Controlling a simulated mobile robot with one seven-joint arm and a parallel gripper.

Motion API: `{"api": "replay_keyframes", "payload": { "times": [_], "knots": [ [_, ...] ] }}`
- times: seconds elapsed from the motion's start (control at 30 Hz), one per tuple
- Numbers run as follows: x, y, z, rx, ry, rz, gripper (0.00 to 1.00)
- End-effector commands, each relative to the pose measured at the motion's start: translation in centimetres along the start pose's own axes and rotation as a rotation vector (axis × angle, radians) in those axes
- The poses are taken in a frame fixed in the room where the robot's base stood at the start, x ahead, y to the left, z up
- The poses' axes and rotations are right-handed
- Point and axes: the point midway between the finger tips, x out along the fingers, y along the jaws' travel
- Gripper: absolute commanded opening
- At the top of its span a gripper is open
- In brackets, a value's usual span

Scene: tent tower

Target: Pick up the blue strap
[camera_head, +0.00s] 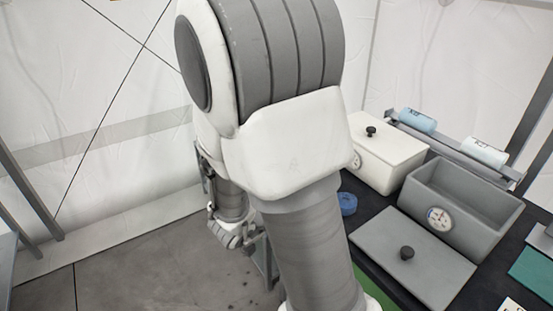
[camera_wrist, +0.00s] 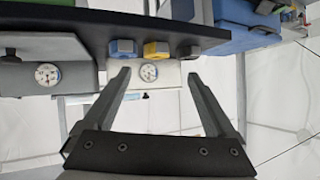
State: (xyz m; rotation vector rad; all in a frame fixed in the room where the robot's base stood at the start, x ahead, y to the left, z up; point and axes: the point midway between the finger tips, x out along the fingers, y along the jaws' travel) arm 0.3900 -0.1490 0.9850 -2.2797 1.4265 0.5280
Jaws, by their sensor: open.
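The blue strap (camera_head: 347,204) is a small rolled coil on the dark table, just right of my arm in the head view. In the wrist view, the blue strap (camera_wrist: 122,49) sits at the table edge, beyond and slightly left of the left fingertip. A yellow roll (camera_wrist: 155,50) and a grey one (camera_wrist: 189,51) stand in a row beside it. My gripper (camera_wrist: 159,75) is open and empty, its two fingers pointing toward the row, apart from it. In the head view my arm hides part of the table and the other rolls.
On the dark table stand a white lidded box (camera_head: 390,158) and an open grey box (camera_head: 467,195), with a grey lid (camera_head: 415,262) in front. Pale blue cylinders (camera_head: 417,121) lie on a rack behind. A blue case (camera_wrist: 222,27) is in the wrist view. Floor left of my arm is clear.

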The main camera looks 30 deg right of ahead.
Motion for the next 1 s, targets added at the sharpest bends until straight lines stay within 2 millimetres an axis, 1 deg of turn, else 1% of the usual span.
{"api": "replay_keyframes", "payload": {
  "times": [0.03,0.1,0.23,0.37,0.7,0.8,0.9,1.0],
  "knots": [
    [0.6,1.4,0.3,-0.015,0.04,0.057,0.91],
    [0.8,2.9,0.1,-0.027,0.09,0.121,0.91],
    [1.0,4.6,-0.2,-0.042,0.146,0.191,0.91],
    [2.2,5.3,-0.5,-0.045,0.163,0.213,0.91],
    [9.3,6.8,-1.6,-0.044,0.16,0.212,0.91],
    [11.0,7.2,-1.9,-0.044,0.161,0.212,0.91],
    [12.2,7.3,-2.1,-0.044,0.16,0.21,0.91],
    [12.7,7.4,-2.3,-0.044,0.16,0.207,0.91]
  ]
}}
